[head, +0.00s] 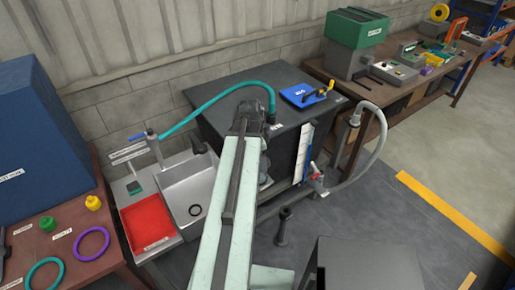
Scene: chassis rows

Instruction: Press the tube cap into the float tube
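My arm rises from the bottom edge and ends in a dark joint in front of the black cabinet (228,113). My gripper's fingers do not show; the arm hides whatever is beyond that joint. I cannot make out the tube cap or the float tube with certainty. Pale rounded parts (265,172) show partly behind the right side of my arm, at the cabinet's front. A green cap-like piece (47,223) and a yellow one (93,202) stand on the brown table at left; I cannot tell whether either is the tube cap.
A sink (181,181) and red tray (147,220) lie left of my arm. A teal hose (215,95) runs to the cabinet top, which carries a blue tray (302,95). A grey hose (378,150) and dark post (283,227) stand right. Open floor lies farther right.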

